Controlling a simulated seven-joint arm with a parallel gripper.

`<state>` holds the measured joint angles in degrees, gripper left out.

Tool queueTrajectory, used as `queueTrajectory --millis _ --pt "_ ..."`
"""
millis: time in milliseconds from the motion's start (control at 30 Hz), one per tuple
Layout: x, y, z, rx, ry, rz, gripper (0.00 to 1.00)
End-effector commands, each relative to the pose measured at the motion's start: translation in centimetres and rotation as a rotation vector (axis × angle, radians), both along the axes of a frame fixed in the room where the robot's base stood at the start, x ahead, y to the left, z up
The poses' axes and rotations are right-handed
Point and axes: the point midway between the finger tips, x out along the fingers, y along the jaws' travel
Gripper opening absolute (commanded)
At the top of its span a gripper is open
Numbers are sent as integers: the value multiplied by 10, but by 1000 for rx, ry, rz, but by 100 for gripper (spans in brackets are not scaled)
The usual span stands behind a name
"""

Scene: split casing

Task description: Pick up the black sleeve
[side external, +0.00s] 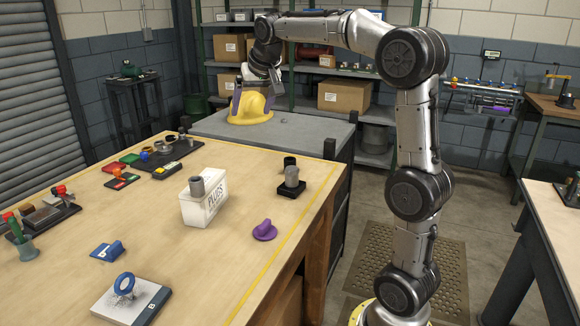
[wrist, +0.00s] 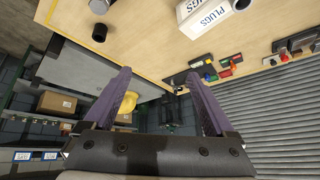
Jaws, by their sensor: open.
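The black sleeve (side external: 290,161) is a short dark cylinder standing on the wooden table near its back right edge, just behind a grey fitting on a black base (side external: 290,188). In the wrist view the sleeve (wrist: 100,33) lies toward the upper left, ahead of the left finger and apart from it. My gripper (side external: 252,98) is open, its purple fingers pointing down over the grey bench behind the table. In the wrist view my gripper (wrist: 158,75) has nothing between its fingertips.
A yellow domed object (side external: 250,110) sits on the grey bench (side external: 305,130), close to my fingers. A white PLUGS box (side external: 210,208) with a grey tube (side external: 197,187) stands mid-table. A purple part (side external: 264,231) lies to its right. Table space around the sleeve's right is clear.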

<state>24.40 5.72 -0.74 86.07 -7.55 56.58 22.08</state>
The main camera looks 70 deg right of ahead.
Motion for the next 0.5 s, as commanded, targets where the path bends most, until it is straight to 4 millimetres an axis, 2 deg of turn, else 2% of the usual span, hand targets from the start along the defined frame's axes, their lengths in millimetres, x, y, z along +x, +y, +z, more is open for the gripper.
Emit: queueTrajectory --millis 33,100,200,300,400,500 --pt "11 -30 -12 7 17 -52 90" --pt "20 -68 -29 16 35 -115 90" --pt "25 -120 -59 29 67 -195 90" --pt "21 -162 -91 46 102 -257 90" --pt "11 -190 -121 73 139 -304 90" --pt "-1 -205 -143 95 169 -335 90"
